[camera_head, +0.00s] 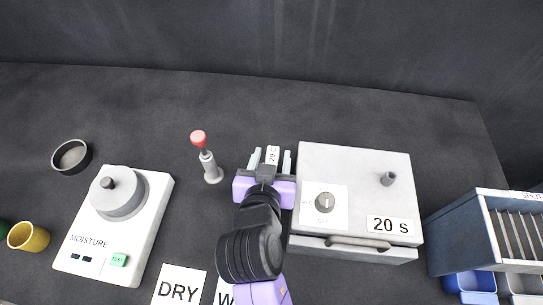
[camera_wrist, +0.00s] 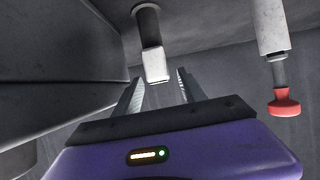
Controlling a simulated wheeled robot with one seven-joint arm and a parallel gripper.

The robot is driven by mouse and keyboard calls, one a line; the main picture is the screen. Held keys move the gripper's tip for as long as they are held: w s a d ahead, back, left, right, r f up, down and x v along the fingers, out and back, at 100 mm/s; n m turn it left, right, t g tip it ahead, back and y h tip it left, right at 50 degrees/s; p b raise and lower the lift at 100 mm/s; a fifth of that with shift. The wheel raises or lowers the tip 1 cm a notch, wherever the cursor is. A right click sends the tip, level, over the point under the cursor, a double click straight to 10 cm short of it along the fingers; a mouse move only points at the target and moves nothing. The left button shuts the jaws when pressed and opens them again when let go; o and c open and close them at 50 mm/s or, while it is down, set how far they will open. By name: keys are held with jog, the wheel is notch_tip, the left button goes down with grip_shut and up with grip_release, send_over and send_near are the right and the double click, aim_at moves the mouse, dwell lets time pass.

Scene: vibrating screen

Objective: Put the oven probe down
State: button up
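The oven probe (camera_head: 272,155) is a small dark upright piece with a white tag reading roughly 20 C. It stands on the dark table, just left of the white oven (camera_head: 354,180). My gripper (camera_head: 271,159) is open, with one finger on each side of the tag and gaps showing. In the wrist view, which looks upside down, the white tag part of the probe (camera_wrist: 156,66) lies at or just beyond the tips of my open gripper (camera_wrist: 160,76). Its dark cylindrical part shows above. The fingers do not appear to touch it.
A red-topped post (camera_head: 207,160) stands close to the left. The moisture meter (camera_head: 148,235), a dark bowl (camera_head: 72,157) and a yellow cup (camera_head: 29,237) are further left. A DRY card (camera_head: 180,286) lies in front. A blue rack (camera_head: 462,240) stands right. Table behind is clear.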

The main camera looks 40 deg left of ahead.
jog(key=shift+s+f, duration=0.1)
jog(key=shift+f, duration=0.3)
jog(key=shift+s+r+p, duration=0.1)
jog(key=shift+r+p, duration=0.35)
jog(key=shift+r, duration=0.25)
jog(key=b+v, duration=0.1)
jog(key=v, duration=1)
jog(key=shift+s+d+r, duration=0.15)
jog(key=shift+d+r, duration=0.05)
jog(key=shift+r, duration=0.2)
